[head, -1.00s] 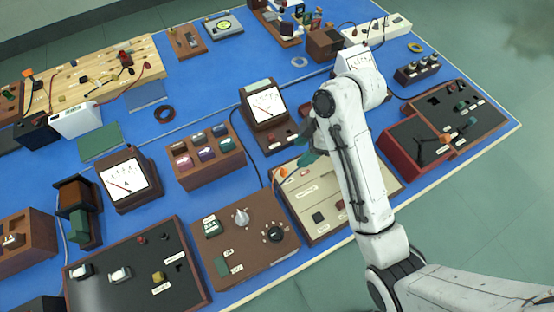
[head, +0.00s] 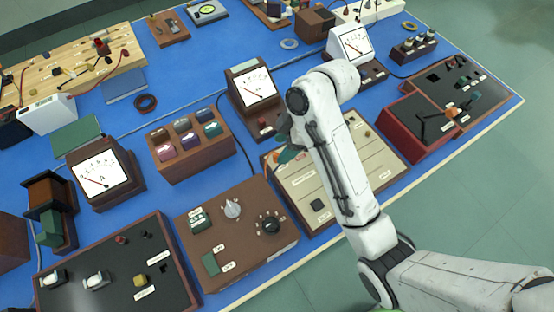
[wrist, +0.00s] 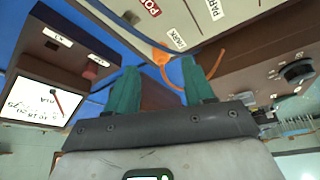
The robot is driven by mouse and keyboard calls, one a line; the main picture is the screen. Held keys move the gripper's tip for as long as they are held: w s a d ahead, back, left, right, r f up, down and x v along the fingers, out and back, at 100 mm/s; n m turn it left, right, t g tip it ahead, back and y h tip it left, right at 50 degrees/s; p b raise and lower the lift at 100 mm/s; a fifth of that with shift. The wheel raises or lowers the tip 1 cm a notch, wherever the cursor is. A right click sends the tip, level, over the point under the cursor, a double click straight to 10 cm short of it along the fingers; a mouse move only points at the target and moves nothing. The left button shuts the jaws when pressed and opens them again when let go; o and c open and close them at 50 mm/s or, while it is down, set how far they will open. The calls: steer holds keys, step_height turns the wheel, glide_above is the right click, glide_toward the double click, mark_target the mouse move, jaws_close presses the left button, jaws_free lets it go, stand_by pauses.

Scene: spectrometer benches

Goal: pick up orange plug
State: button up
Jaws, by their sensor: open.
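In the head view the plug (head: 276,157) is a small orange patch at the panel's upper left corner, just beside my teal fingers. My gripper (wrist: 159,76) is open and empty. In the wrist view the plug appears between and beyond the two fingertips, apart from them. In the head view my arm partly hides my gripper (head: 288,148).
A meter box (head: 255,88) stands just behind my gripper. A brown box with knobs (head: 240,245) is left of the cream panel (head: 295,193), a red box (head: 413,146) right of it. Another orange part (head: 453,113) sits on the dark right panel.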

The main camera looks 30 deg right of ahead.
mark_target(277, 155)
steer(key=x, duration=0.3)
steer(key=shift+f, duration=0.1)
jaws_close()
stand_by(0.4)
